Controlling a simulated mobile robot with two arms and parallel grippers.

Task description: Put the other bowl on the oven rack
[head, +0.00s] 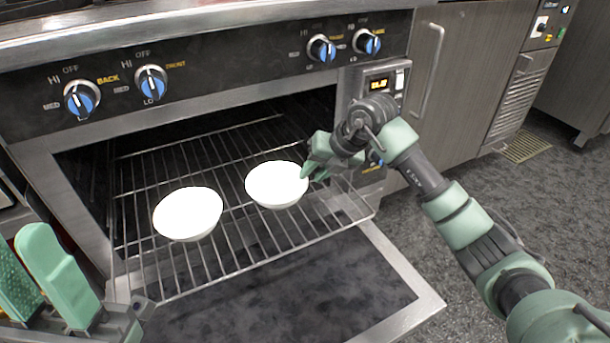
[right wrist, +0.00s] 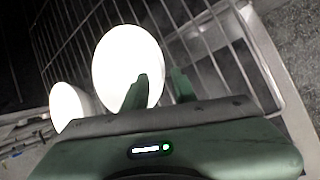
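Two white bowls rest on the pulled-out oven rack (head: 255,238). The left bowl (head: 188,214) also shows at the left edge of the right wrist view (right wrist: 70,104). The right bowl (head: 275,186) is larger in the right wrist view (right wrist: 122,55). My right gripper (head: 309,172) is at the right rim of the right bowl. In the right wrist view, its fingers (right wrist: 158,76) stand apart on either side of that rim, with a dark gap beside the outer finger. My left gripper (head: 38,250) is at the lower left, fingers apart and empty, away from the bowls.
The oven door (head: 290,300) is folded down below the rack. A control panel with blue knobs (head: 151,84) runs above the opening. Bare rack lies behind and in front of the bowls. Grey cabinets (head: 455,80) stand to the right.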

